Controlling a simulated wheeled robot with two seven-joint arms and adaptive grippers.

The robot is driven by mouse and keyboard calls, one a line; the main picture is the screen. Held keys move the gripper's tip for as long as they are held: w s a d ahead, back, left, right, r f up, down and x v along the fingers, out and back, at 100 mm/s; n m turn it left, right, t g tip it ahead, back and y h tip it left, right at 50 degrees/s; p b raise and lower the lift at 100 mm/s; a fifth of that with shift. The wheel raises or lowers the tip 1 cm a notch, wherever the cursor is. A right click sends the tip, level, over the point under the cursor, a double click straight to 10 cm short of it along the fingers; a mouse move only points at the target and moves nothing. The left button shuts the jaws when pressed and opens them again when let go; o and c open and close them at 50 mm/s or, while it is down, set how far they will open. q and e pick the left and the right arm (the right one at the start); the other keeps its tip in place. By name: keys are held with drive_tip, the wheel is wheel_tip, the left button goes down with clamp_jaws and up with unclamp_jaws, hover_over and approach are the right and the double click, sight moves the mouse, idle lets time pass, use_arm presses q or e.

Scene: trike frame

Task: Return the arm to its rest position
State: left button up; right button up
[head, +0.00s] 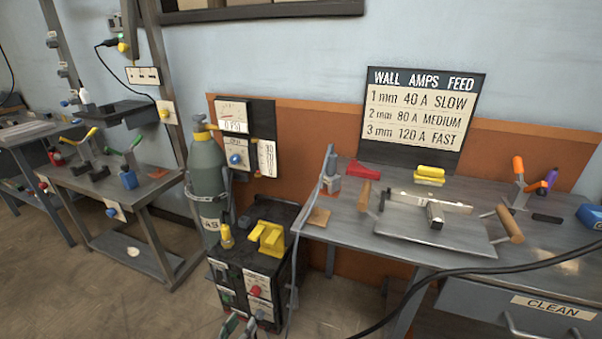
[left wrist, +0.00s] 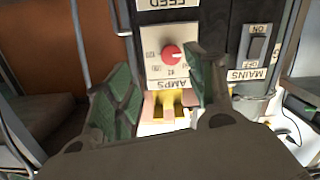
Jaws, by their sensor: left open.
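My left gripper (head: 240,326) shows at the bottom edge of the head view, with only its green-padded fingertips in sight. It is in front of the lower part of the dark welder box (head: 240,300). In the left wrist view the left gripper (left wrist: 165,92) is open, its fingers spread with nothing held between them. Beyond the fingers is the welder's red amps knob (left wrist: 172,52) on a white plate. The knob also shows in the head view (head: 255,291), above the fingertips. The rest of the left arm is hidden below the picture. My right gripper is in neither view.
A grey gas cylinder (head: 207,170) stands behind the welder. A metal workbench (head: 340,225) with tools is on the right, and a black cable (head: 470,269) crosses in front of it. Another bench (head: 75,185) stands on the left. The floor (head: 80,280) at lower left is clear.

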use_arm(q)
drive_tip(key=shift+s+d+r+g+y, duration=1.1)
drive_tip(key=shift+s+d+r+g, duration=0.85)
drive_tip(key=shift+g, duration=0.75)
drive_tip(key=s+a+r+g+y, duration=0.1)
drive_tip(key=s+a+r+g, duration=0.2)
drive_tip(key=s+r, duration=0.2)
drive_tip(key=s+a+r+g+y, duration=0.2)
drive_tip(key=s+r, duration=0.3)
drive_tip(key=s, duration=0.5)
drive_tip(key=shift+a+g+p, duration=0.4)
drive_tip(key=shift+a+g, duration=0.25)
drive_tip(key=shift+g, duration=0.25)
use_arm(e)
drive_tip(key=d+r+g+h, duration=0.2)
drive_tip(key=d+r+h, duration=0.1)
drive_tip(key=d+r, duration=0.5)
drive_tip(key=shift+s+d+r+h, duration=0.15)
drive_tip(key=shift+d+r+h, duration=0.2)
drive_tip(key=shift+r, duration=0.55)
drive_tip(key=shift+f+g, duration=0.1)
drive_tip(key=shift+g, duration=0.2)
